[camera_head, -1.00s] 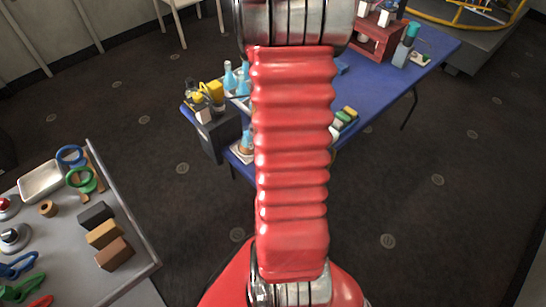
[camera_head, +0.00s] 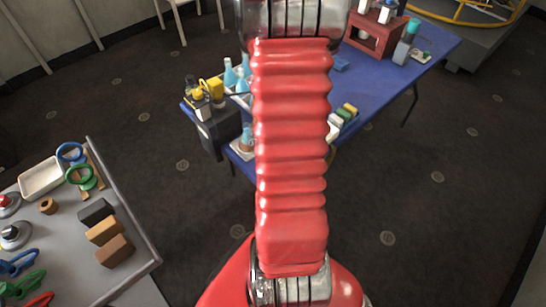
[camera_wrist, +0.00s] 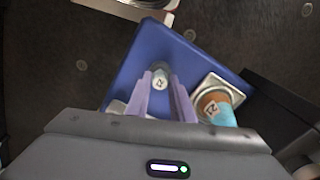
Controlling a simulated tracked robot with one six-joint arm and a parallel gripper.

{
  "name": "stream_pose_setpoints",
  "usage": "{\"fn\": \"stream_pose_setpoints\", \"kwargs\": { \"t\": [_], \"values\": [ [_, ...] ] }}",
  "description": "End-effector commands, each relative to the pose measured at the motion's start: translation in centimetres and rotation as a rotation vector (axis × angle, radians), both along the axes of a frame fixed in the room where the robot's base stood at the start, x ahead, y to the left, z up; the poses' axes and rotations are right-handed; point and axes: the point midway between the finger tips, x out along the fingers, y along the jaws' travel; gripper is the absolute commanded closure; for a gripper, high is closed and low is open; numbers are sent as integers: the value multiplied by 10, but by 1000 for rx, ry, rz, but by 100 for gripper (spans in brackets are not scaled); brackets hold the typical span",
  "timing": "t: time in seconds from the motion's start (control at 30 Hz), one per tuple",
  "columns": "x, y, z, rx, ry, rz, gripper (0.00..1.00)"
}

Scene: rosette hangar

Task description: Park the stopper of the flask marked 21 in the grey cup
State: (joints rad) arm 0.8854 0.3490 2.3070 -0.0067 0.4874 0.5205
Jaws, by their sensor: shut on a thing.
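My gripper (camera_wrist: 162,88) has two pale purple fingers and is shut on a small whitish stopper (camera_wrist: 161,80) with a dark number that is hard to read. It is over the blue table. To its right in the wrist view, a flask (camera_wrist: 223,117) with a light blue body, a brownish part and a label that seems to read 21 (camera_wrist: 211,108) is on a square pale stand. A blue flask (camera_head: 246,139) on a pale base also shows at the table's near edge in the head view. My arm hides my gripper there. I cannot make out the grey cup.
The blue table (camera_head: 385,85) holds other blue flasks (camera_head: 230,74), yellow-topped items (camera_head: 215,90), several coloured blocks (camera_head: 342,120) and a red rack (camera_head: 375,36). A grey bench (camera_head: 65,250) with tools and blocks stands at left. Dark floor lies between them.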

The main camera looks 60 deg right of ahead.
Motion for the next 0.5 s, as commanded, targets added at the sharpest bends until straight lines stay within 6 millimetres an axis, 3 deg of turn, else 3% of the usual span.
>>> {"fn": "stream_pose_setpoints", "kwargs": {
  "t": [0.5],
  "values": [
    [0,0,-8,0,0,0,100]
  ]
}}
